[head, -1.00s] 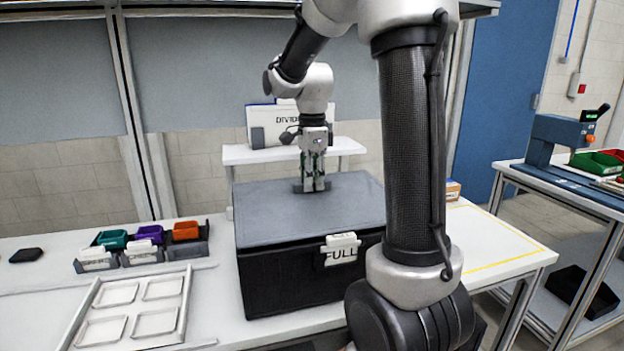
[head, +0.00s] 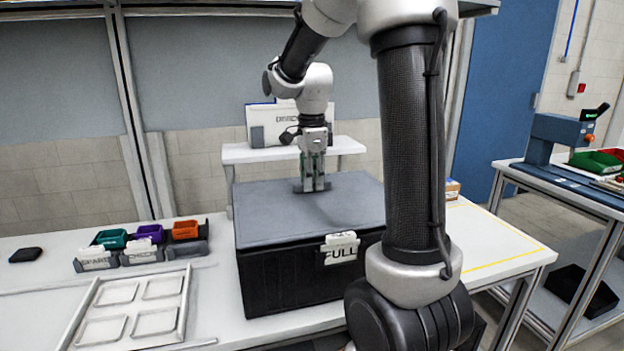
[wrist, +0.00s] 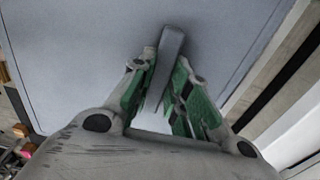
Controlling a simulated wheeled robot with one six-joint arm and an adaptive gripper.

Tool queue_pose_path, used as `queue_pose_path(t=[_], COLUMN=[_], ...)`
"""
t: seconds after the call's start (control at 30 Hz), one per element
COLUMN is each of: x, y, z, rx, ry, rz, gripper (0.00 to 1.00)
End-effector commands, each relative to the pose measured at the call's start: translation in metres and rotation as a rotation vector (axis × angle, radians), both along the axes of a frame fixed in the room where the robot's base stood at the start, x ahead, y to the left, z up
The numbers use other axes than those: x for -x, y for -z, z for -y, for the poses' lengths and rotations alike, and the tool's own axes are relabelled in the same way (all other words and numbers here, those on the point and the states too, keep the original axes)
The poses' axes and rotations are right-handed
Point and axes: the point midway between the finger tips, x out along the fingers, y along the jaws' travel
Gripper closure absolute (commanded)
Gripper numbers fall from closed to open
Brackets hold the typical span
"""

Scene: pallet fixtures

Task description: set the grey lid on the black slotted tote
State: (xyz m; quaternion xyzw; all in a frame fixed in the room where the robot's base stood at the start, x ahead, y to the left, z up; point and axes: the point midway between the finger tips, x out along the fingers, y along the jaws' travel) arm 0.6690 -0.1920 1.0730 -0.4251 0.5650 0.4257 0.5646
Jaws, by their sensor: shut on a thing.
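The grey lid (head: 285,215) lies flat over the top of the black tote (head: 290,283) in the head view, its edges roughly lined up with the tote's rim. My gripper (head: 313,187) points down at the middle of the lid and is shut on the lid's raised handle. In the wrist view the fingers (wrist: 168,85) close on this grey handle (wrist: 170,45), with the lid's flat top (wrist: 75,50) behind. A white "FULL" tag (head: 341,248) hangs on the tote's front. The tote's right side is hidden by my arm, and I cannot tell whether the lid is fully seated.
Teal, purple and orange bins (head: 148,233) stand on the white table left of the tote. A white tray frame (head: 138,305) lies in front of them. A white riser shelf (head: 240,154) with a divider box (head: 270,125) stands behind. The table to the right is clear within yellow lines.

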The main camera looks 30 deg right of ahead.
Motion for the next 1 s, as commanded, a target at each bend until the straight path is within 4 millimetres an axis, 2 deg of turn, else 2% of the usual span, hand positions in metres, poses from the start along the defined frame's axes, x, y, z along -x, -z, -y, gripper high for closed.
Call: queue_pose_path(t=[0.67, 0.7, 0.83, 1.0], x=[-0.0003, -0.0003, -0.0002, -0.0001], y=[0.0099, 0.0102, 0.0101, 0.0102], z=[0.0001, 0.0001, 0.0001, 0.0], rx=[0.0, 0.0, 0.0, 0.0], ry=[0.0, 0.0, 0.0, 0.0], rz=[0.001, 0.001, 0.001, 0.0], gripper=[1.0, 0.81, 0.57, 0.57])
